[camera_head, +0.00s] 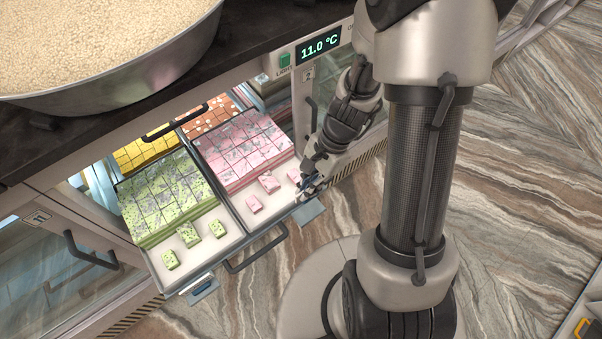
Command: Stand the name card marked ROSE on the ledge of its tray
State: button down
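A tray of pink sweets (243,147) sits in the pulled-out drawer, with several loose pink pieces on its bare front part. A small grey-blue ledge (311,212) sticks out at its front right corner. My gripper (309,188) is low at that corner, just above the ledge. Small dark and bluish shapes show at its fingertips; I cannot tell whether it grips a card, and I can read no ROSE marking. A similar ledge (203,291) projects from the front of the green sweets' tray (205,254), with a small pale piece on it.
Yellow (143,151) and orange sweets (205,120) lie behind. A drawer handle (256,254) juts out in front. A large metal bowl of pale grains (120,84) stands on the dark counter above. Open marble-patterned floor lies to the right.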

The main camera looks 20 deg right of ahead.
jog(key=shift+s+f+b, duration=0.35)
jog(key=shift+f+b, duration=0.4)
jog(key=shift+f, duration=0.1)
notch_tip(320, 180, down, 7)
jog(key=b, duration=0.6)
jog(key=shift+r, duration=0.1)
jog(key=c, duration=1.7)
grip_release()
jog(key=v, duration=1.2)
jog(key=shift+d, duration=0.1)
